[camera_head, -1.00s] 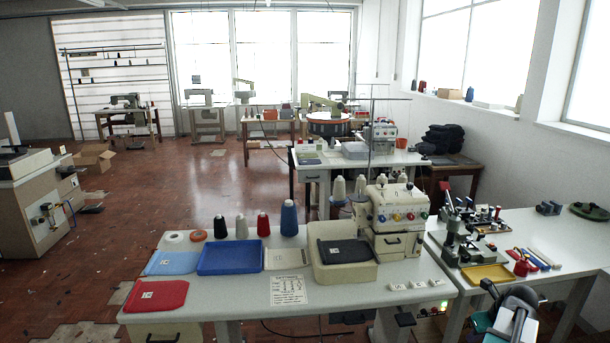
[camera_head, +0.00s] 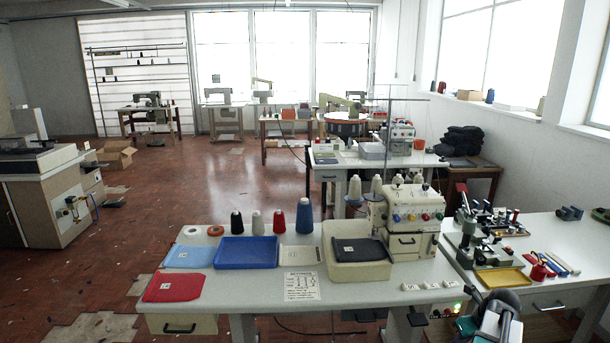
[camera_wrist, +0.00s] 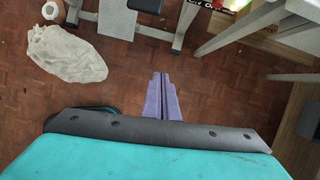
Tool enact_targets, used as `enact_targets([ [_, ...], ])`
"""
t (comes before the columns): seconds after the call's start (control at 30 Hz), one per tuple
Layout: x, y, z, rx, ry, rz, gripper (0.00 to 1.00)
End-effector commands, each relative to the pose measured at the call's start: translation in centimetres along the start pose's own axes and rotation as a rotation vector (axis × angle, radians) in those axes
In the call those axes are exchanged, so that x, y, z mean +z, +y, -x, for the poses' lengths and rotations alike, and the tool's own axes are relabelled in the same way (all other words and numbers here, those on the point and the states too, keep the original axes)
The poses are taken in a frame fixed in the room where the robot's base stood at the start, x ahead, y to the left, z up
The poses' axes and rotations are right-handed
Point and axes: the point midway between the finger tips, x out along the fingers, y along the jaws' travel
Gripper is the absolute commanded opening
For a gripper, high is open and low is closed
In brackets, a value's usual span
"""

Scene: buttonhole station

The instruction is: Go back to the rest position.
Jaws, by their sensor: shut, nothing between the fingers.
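My gripper (camera_wrist: 161,97) shows in the wrist view as two purple fingers side by side, shut and empty. It points down over the reddish-brown floor, clear of everything. In the head view part of my arm (camera_head: 493,315) shows at the bottom right, in front of the right-hand table; the fingers are out of sight there.
A white worktable (camera_head: 375,294) stands ahead with an overlock machine (camera_head: 405,215), cloth trays and thread cones. A second table (camera_head: 590,250) with a press (camera_head: 468,235) is at the right. In the wrist view a pale bag (camera_wrist: 68,55) lies on the floor. Open floor lies left.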

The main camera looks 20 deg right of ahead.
Motion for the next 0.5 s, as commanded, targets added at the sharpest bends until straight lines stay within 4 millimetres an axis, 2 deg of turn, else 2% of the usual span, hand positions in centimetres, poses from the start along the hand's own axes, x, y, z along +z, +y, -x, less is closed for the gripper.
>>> enact_targets([
  [0.23, 1.4, 7.6, -5.4, 0.087, 0.053, 0.097, 0.00],
  [0.5, 0.7, 16.4, -10.9, 0.175, 0.134, 0.209, 0.00],
])
